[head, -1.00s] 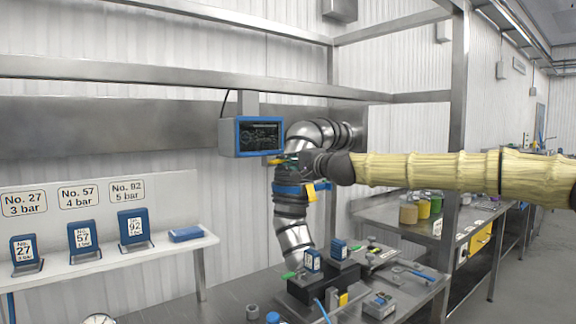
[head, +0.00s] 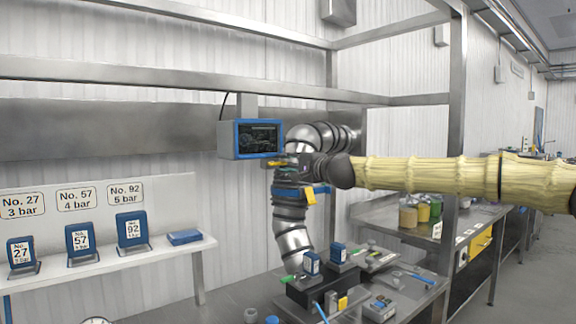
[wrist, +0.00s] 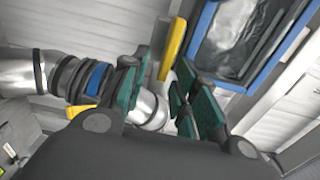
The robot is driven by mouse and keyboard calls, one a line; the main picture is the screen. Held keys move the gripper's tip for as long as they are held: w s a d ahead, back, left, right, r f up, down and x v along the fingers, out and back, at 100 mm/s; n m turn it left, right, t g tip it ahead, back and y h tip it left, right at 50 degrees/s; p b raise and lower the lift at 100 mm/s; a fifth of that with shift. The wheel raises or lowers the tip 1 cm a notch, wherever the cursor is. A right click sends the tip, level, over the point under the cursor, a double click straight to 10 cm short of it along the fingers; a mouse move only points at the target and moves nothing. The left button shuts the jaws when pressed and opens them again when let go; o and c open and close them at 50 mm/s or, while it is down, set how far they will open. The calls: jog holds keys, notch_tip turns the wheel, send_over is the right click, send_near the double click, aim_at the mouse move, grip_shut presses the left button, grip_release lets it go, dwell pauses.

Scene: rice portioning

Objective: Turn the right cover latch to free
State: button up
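My gripper (head: 304,166) is beside the elbow of the silver duct (head: 291,236), just below the screen, at the end of my arm reaching in from the right. In the wrist view my gripper (wrist: 162,70) is open, with its two teal-padded fingers apart. A yellow handle (wrist: 173,48) lies at the fingertips, in line with the gap; I cannot tell whether they touch it. It may be the cover latch. In the head view a yellow piece (head: 283,163) shows at the gripper's tip, and a yellow tab (head: 309,196) hangs below on the blue band.
A blue-framed screen (head: 258,138) is close behind the gripper and fills the upper right of the wrist view. A steel upright (head: 457,150) stands by my arm. A shelf (head: 170,252) with numbered cards is at left.

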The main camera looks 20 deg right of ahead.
jog(key=shift+s, duration=0.15)
jog(key=v, duration=1.1)
jog(key=shift+s+d, duration=0.15)
jog(key=shift+s, duration=0.2)
dwell(0.4)
